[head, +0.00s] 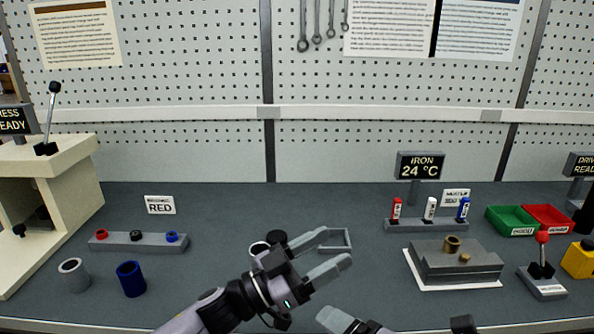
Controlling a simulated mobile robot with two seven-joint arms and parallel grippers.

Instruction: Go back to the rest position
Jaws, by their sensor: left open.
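My left gripper (337,247) reaches in from the bottom left over the bench. Its two pale fingers point right and are apart, with nothing between them. The upper finger lies across the view of a small grey square tray (348,240); I cannot tell whether they touch. A pale fingertip (335,319), apparently of my right gripper, shows at the bottom edge. The rest of that gripper is mostly cut off, so its opening is hidden.
Behind the left gripper are a pale-topped cylinder (259,248) and a dark round piece (277,237). A grey cup (73,275) and blue cup (131,279) stand left. A grey block fixture (455,262) and lever box (542,283) stand right. The bench's back middle is clear.

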